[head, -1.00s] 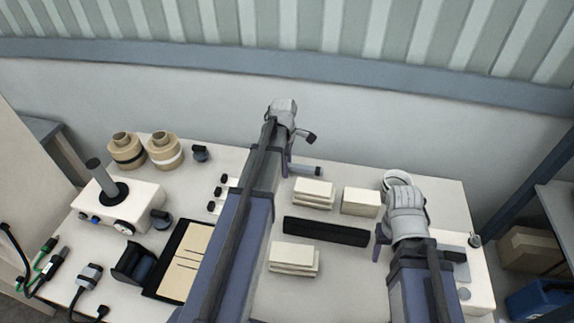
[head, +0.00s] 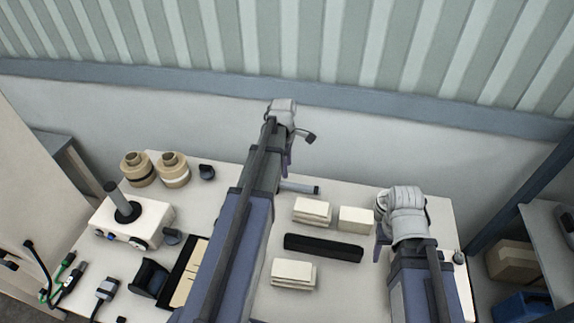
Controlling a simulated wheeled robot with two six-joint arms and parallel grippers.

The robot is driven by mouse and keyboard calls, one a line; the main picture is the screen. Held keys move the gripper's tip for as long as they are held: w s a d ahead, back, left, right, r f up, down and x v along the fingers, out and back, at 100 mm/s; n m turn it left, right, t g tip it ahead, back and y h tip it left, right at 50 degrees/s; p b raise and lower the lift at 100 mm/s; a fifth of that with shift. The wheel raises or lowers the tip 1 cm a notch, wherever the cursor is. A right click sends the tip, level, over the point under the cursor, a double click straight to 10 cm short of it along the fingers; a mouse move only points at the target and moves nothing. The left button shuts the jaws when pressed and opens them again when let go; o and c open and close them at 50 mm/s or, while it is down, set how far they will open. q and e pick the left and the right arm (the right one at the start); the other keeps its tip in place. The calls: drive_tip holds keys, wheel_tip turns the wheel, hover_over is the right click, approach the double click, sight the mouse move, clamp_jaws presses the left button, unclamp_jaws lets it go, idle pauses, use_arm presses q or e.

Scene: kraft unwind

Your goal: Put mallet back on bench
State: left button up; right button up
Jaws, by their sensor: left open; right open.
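A grey rod with a dark end (head: 302,189), which looks like part of the mallet, lies on the bench (head: 345,277) near its back edge. Its left part is hidden behind my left arm, so I cannot see a mallet head. My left gripper (head: 288,162) is open and shows above the rod in the picture, over the bench's back edge, with its fingers mostly hidden. My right gripper (head: 381,247) is open over the right part of the bench, beside a cream block. I see nothing held in either gripper.
Cream blocks (head: 293,273) and a black bar (head: 323,247) lie mid-bench. Tape rolls (head: 173,170) and a white device with a post (head: 130,222) stand at left. A black-edged board (head: 190,272) lies partly behind my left arm. A wall closes the back; shelving stands right.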

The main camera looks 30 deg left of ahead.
use_arm(q)
wheel_tip(320, 180, up, 2)
drive_tip(key=shift+r+p, duration=0.2)
drive_tip(key=shift+p, duration=0.45)
use_arm(e)
wheel_tip(320, 180, up, 2)
drive_tip(key=shift+r, duration=0.2)
use_arm(q)
drive_tip(key=s+d+m, duration=0.2)
drive_tip(key=d+m, duration=0.1)
drive_tip(key=d, duration=0.1)
drive_tip(key=s+d+m, duration=0.2)
drive_tip(key=d+m, duration=0.1)
drive_tip(key=d, duration=0.2)
drive_tip(key=s+d+m, duration=0.2)
drive_tip(key=d+m, duration=0.2)
drive_tip(key=shift+s+d+y, duration=0.3)
drive_tip(key=shift+d, duration=0.05)
drive_tip(key=s+d+m+y, duration=0.1)
drive_tip(key=s+d+m, duration=1)
drive_tip(key=m, duration=0.3)
drive_tip(key=shift+d+m, duration=0.3)
drive_tip(key=shift+d, duration=0.1)
wheel_tip(320, 180, down, 5)
drive_tip(key=b, duration=0.5)
drive_tip(key=shift+f, duration=0.2)
use_arm(e)
wheel_tip(320, 180, down, 6)
drive_tip(key=shift+r, duration=0.25)
